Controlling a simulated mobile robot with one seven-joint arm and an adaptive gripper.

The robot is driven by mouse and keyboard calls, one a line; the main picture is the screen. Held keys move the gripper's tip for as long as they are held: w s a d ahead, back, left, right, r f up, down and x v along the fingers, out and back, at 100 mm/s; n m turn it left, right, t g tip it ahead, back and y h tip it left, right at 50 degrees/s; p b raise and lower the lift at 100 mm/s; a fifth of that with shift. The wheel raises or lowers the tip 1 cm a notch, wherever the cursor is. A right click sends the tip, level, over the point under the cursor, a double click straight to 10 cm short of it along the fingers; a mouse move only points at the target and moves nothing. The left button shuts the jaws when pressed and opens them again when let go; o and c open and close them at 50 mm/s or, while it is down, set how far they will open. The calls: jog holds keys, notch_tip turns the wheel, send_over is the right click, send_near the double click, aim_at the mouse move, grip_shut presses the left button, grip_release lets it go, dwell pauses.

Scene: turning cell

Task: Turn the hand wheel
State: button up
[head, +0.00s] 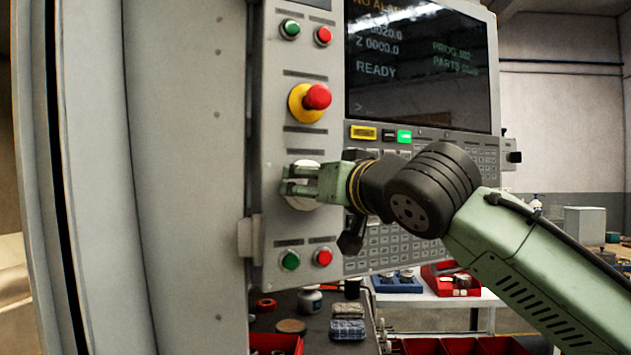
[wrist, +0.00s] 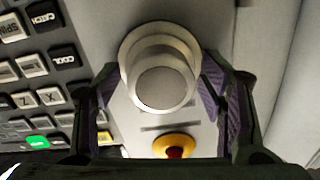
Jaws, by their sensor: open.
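The hand wheel (wrist: 160,84) is a pale round knob on a wider disc, set on the grey control panel. In the head view the hand wheel (head: 301,203) is mostly hidden behind my gripper (head: 302,181). In the wrist view my gripper (wrist: 172,95) has one finger on each side of the knob, with the knob between them. The fingers stand apart. I cannot tell whether either finger touches the knob.
A red emergency stop button on a yellow base (head: 307,100) sits above the wheel. Green (head: 289,261) and red (head: 323,257) buttons sit below it. A screen (head: 418,62) reading READY and a keypad (head: 470,172) lie to the right. A grey machine wall (head: 190,150) stands left.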

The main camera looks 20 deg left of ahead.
jog(key=c, duration=0.9)
jog(key=shift+o, duration=0.2)
jog(key=n+p, duration=0.2)
jog(key=n, duration=0.1)
jog(key=shift+a+r+n, duration=0.1)
jog(key=shift+r+n, duration=0.05)
jog(key=shift+n, duration=0.25)
jog(key=n+p, duration=0.2)
jog(key=n, duration=0.3)
jog(key=shift+p, duration=0.3)
jog(key=n+p, duration=0.1)
jog(key=n, duration=0.3)
jog(key=shift+n, duration=0.4)
jog(key=shift+f+n+p, duration=0.2)
jog(key=shift+n+p, duration=0.2)
jog(key=shift+n, duration=1.5)
